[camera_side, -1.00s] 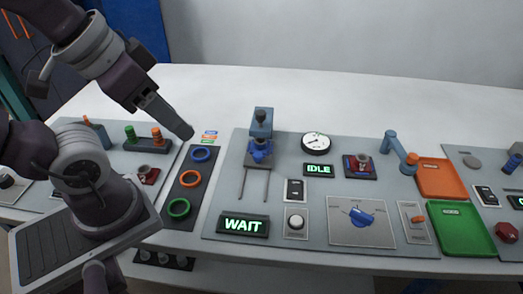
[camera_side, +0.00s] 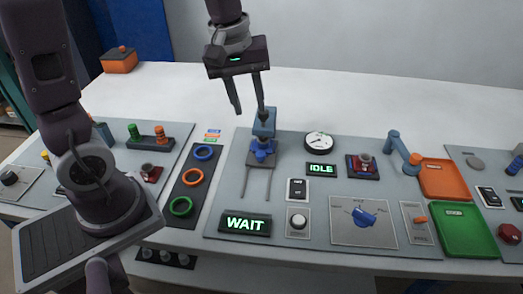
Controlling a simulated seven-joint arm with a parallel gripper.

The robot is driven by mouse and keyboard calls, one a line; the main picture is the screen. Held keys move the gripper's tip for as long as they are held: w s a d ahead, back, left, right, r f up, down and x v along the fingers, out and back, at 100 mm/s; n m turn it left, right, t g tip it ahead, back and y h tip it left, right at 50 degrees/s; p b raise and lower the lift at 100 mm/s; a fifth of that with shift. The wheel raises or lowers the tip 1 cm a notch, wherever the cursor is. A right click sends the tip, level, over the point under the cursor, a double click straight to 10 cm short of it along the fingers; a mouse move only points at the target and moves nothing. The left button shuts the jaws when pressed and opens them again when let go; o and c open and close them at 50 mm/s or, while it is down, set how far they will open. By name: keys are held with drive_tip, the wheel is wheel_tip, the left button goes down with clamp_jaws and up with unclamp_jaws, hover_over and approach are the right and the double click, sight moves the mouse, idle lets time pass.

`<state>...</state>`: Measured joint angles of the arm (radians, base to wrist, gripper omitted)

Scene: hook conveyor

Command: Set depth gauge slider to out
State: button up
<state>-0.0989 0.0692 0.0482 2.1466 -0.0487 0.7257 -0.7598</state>
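A small slider plate (camera_side: 415,224) with an orange knob (camera_side: 421,219) is on the grey panel at the right, beside the blue rotary knob. The knob is near the middle of its plate; the labels are too small to read. A round white dial gauge (camera_side: 318,141) sits at the panel's back. Which of these the depth gauge slider belongs to I cannot tell.
A WAIT display (camera_side: 245,223), an IDLE display (camera_side: 321,170) and a blue rotary knob (camera_side: 363,217) are on the panel. A blue post arm (camera_side: 402,147) stands near an orange tray (camera_side: 444,178) and a green tray (camera_side: 464,229).

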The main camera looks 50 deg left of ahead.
sight(261, 154)
drive_tip(key=w+a+f+n, duration=0.1)
drive_tip(key=w+f+n, duration=0.1)
drive_tip(key=f, duration=0.2)
drive_tip(key=w+a+f+n+g, duration=0.1)
drive_tip(key=w+a+f+n, duration=0.1)
drive_tip(key=f, duration=0.3)
drive_tip(key=w+a+f+n+g, duration=0.1)
drive_tip(key=w+f+n, duration=0.2)
drive_tip(key=f, duration=0.2)
drive_tip(key=shift+a, duration=0.35)
wheel_tip(261, 154, down, 7)
drive_tip(key=shift+f, duration=0.15)
drive_tip(key=shift+c, duration=0.4)
clamp_jaws()
drive_tip(key=shift+s+d, duration=0.1)
